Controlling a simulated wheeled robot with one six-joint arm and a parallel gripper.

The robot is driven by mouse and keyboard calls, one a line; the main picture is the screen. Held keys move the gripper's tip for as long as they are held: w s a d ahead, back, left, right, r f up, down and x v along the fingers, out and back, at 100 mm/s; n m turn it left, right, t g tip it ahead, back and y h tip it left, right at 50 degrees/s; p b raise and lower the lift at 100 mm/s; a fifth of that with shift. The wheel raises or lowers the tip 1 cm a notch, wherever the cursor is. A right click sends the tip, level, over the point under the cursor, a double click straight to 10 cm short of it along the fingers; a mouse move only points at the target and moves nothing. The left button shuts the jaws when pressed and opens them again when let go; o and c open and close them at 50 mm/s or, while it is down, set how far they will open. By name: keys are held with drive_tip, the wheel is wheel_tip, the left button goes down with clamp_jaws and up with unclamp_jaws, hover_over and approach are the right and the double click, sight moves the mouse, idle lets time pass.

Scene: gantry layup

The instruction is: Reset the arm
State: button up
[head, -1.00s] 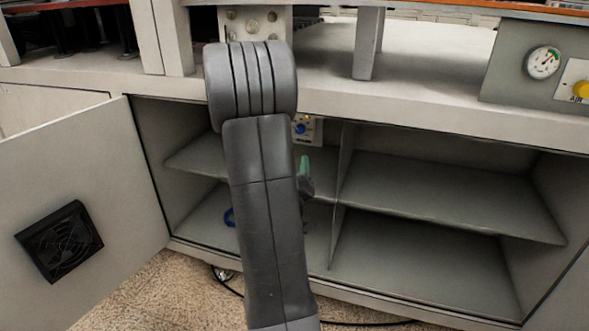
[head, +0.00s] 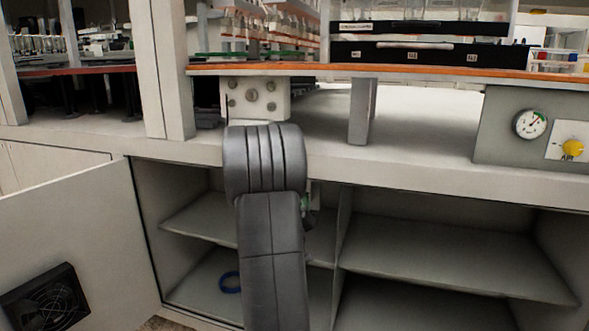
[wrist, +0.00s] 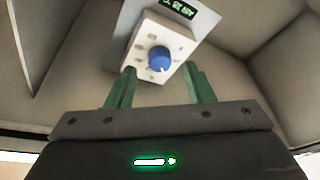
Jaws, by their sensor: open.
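My gripper (wrist: 162,88) shows in the wrist view with its two green fingers apart and nothing between them. Beyond the fingertips is a white control box with a blue knob (wrist: 159,58) and a small green-lit display (wrist: 179,12). In the head view my arm reaches toward the open cabinet (head: 385,205), and only a small green part of my gripper shows beside it. The arm hides most of the gripper and the control box there.
The open cabinet door (head: 75,230) stands at the left with a black fan grille (head: 45,300). A blue ring (head: 230,282) lies on the lower left shelf. A divider (head: 341,240) splits the cabinet. A pressure gauge (head: 531,124) and yellow knob (head: 572,148) are at the right.

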drive_tip(key=shift+x, duration=1.3)
drive_tip(key=p+v, duration=0.1)
drive_tip(key=v, duration=1.3)
drive_tip(key=w+r+m+g+h+p, duration=0.1)
drive_tip(key=w+m+h+p, duration=0.1)
drive_tip(key=w+m+h, duration=0.2)
drive_tip(key=w+r+m+g+h+p, duration=0.2)
drive_tip(key=w+m, duration=0.7)
drive_tip(key=m, duration=1)
drive_tip(key=h+p, duration=0.1)
drive_tip(key=h, duration=0.1)
drive_tip(key=shift+w+h, duration=0.4)
drive_tip(key=shift+d, duration=0.1)
